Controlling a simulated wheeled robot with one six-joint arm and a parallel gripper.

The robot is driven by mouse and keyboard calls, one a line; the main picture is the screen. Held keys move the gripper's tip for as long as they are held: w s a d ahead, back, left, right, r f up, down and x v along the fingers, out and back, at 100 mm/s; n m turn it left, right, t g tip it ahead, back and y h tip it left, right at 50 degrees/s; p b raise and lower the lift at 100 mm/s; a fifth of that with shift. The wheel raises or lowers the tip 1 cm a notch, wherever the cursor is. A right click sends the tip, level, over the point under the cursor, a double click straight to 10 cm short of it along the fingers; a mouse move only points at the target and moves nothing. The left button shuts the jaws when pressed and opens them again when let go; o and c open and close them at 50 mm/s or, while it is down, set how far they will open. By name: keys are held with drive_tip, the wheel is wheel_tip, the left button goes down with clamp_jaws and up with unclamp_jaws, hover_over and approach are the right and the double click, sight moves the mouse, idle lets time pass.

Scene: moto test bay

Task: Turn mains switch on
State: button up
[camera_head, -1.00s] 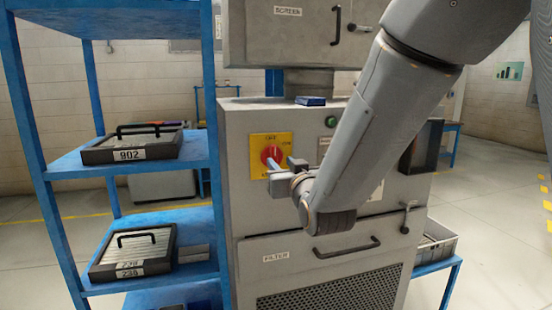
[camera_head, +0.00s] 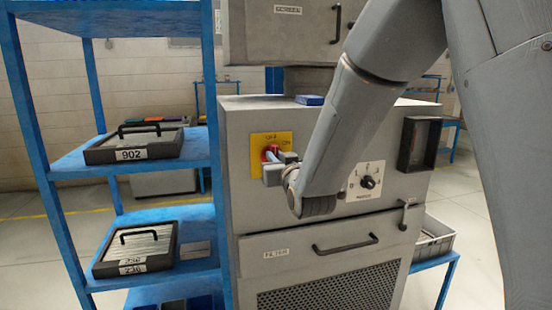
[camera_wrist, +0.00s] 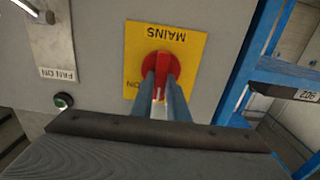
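The mains switch is a red rotary knob (camera_wrist: 155,64) on a yellow plate (camera_wrist: 190,45) marked MAINS, upside down in the wrist view. The plate is also on the left of the grey cabinet front in the head view (camera_head: 257,141). The knob's handle, with a white mark, points down in the wrist view, towards the OFF side; the ON label is at the left there. My gripper (camera_wrist: 161,85) is at the knob, its two fingers close together on either side of the handle and seemingly shut on it. The fingers hide part of the knob and the OFF label.
A blue shelf rack (camera_head: 212,105) with handled cases stands close to the left of the cabinet (camera_head: 240,200). A black selector dial (camera_head: 368,182) and a dark-framed window (camera_head: 420,143) are to the right. A drawer handle (camera_head: 345,245) juts out below.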

drive_tip(key=shift+m+b, duration=0.3)
clamp_jaws()
drive_tip(key=m+b, duration=0.4)
drive_tip(key=m, duration=0.1)
drive_tip(key=m+b, duration=0.5)
drive_tip(key=m, duration=0.1)
drive_tip(key=d+f+m+b, duration=0.1)
drive_tip(key=m+b, duration=0.4)
drive_tip(key=m, duration=0.1)
drive_tip(key=shift+w, duration=0.15)
drive_tip(key=shift+m, duration=0.3)
drive_tip(key=o, duration=0.8)
unclamp_jaws()
